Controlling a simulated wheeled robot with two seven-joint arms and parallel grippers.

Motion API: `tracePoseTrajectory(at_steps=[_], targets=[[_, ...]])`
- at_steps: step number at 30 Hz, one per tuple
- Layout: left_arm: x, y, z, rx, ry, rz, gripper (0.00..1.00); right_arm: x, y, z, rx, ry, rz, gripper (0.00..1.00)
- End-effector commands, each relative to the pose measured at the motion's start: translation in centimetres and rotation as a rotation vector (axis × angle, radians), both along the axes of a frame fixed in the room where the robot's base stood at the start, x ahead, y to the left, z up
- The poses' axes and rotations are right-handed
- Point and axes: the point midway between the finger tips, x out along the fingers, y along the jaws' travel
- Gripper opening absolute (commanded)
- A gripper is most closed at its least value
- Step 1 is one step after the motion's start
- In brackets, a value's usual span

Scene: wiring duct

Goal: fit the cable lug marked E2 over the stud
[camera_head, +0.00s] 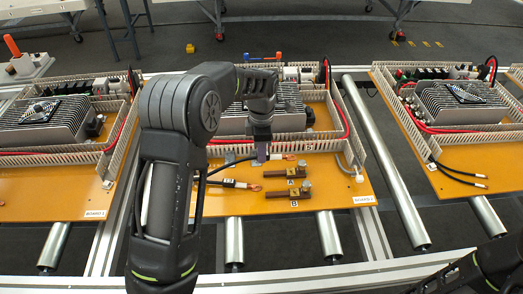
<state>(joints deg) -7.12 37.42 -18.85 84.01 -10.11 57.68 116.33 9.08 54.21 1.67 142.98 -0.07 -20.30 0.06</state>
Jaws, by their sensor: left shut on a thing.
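My left gripper (261,153) points down over the front of the middle orange board (335,202). It is shut on a black cable (245,160), just left of that cable's white sleeve (275,157). A second black cable with a white marker (235,183) and a copper lug (255,188) lies on the board, left of the terminals. Two brown terminal bars with studs lie to the right: the upper bar (284,172) by label A and the lower bar (285,193) by label B. The cable markings are too small to read, so I cannot tell which lug is E2.
Slotted wiring duct (348,135) and a finned heat sink (228,121) stand behind the terminals. Similar boards are at left (50,190) and right (470,150). Steel rollers (392,165) lie between boards. My right arm shows at bottom right, its gripper out of frame.

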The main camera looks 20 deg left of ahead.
Motion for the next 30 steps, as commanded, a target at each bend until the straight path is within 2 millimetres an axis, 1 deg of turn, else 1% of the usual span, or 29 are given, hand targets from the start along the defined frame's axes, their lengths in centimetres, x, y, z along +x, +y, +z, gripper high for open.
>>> tracePoseTrajectory(at_steps=[1,15,19,30], targets=[[0.0,0.0,-0.8,0.000,0.001,0.000,0.00,0.0,0.0,-0.6,0.000,0.000,0.000,0.36],[0.0,0.0,-4.3,0.000,0.000,-0.001,0.00,0.0,0.0,-2.8,0.000,0.000,0.000,0.36],[0.0,0.0,-4.6,0.000,0.000,-0.001,0.00,0.0,0.0,-3.0,0.000,0.000,0.000,0.36],[0.0,0.0,-4.6,0.000,0.000,-0.001,0.00,0.0,0.0,-2.9,0.000,0.000,0.000,0.36]])
